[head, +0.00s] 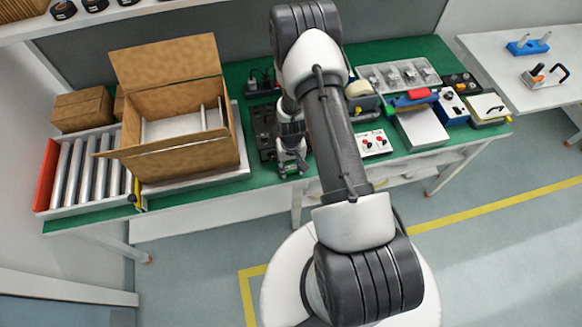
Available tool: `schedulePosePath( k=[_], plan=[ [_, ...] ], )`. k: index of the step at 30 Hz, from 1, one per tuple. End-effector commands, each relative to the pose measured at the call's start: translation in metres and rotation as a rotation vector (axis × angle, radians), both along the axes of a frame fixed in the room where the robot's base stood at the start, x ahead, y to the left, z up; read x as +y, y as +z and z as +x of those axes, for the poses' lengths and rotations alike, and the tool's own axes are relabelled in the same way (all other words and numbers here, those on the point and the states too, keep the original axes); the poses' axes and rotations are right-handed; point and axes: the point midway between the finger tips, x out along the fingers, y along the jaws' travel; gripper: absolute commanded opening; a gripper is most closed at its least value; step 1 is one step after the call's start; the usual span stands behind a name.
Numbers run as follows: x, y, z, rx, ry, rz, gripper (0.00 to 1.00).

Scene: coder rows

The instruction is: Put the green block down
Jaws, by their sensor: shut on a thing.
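My gripper (291,168) points down over the green bench top (237,188), near its front edge and right of the open cardboard box. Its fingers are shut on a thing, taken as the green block. The block is too small and too close in colour to the green bench to make out clearly. I cannot tell whether it touches the bench.
The open cardboard box (190,158) stands left of my gripper, beside a roller conveyor (88,168). A dark device (265,130) lies close by. A panel with red knobs (374,143), a tape dispenser (362,97) and a parts tray (398,74) are to the right.

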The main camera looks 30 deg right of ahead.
Motion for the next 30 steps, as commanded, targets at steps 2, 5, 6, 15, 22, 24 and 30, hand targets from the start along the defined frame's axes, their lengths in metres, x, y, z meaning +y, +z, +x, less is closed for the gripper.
schedulePosePath(
  k=[2,5,6,15,22,24,30],
  plan=[
    [-0.0002,-0.0032,0.0008,-0.002,0.0,-0.001,0.18],
    [-0.0002,-0.0021,0.0009,-0.002,0.0,-0.001,0.18],
    [-0.0002,-0.002,0.0008,-0.002,0.0,-0.001,0.18],
    [-0.0001,-0.0051,0.0005,-0.001,0.0,0.0,0.46],
    [-0.0001,-0.0049,0.0005,-0.001,0.0,0.0,0.58],
    [-0.0001,-0.0049,0.0005,-0.001,0.0,0.0,0.58],
    [-0.0001,-0.0039,0.0005,-0.001,0.0,0.0,0.58]
  ],
)
